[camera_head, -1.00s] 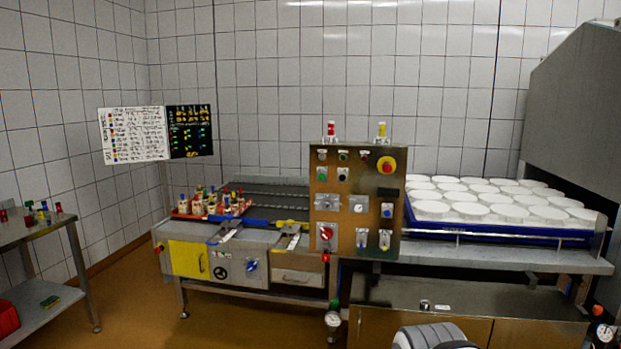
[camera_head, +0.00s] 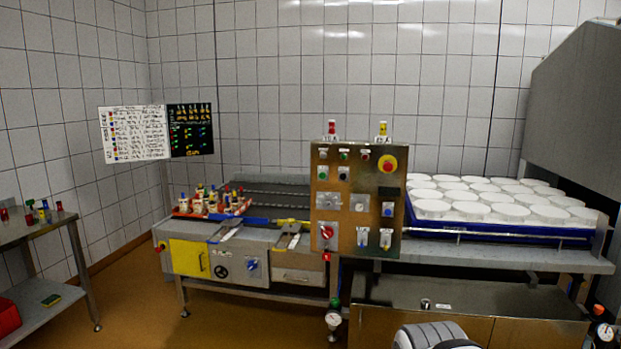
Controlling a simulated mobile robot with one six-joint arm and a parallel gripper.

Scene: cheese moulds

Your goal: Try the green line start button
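A control panel (camera_head: 345,205) with a brassy metal face stands upright in the middle of the view. A small green button (camera_head: 343,155) sits in its top row, left of a red button (camera_head: 366,155) and a large red stop button on yellow (camera_head: 387,164). A black button (camera_head: 343,173) is just below the green one. Any labels beside the buttons are too small to read. My gripper's fingers are not in view. A grey and white rounded part (camera_head: 432,336), probably of my arm, shows at the bottom edge, below and right of the panel.
A conveyor table (camera_head: 290,262) with a tray of small coloured items (camera_head: 208,203) stands left of the panel. A blue tray (camera_head: 480,228) of white moulds is on the right. A steel cabinet (camera_head: 470,292) stands below the panel. Open floor (camera_head: 150,310) lies at left.

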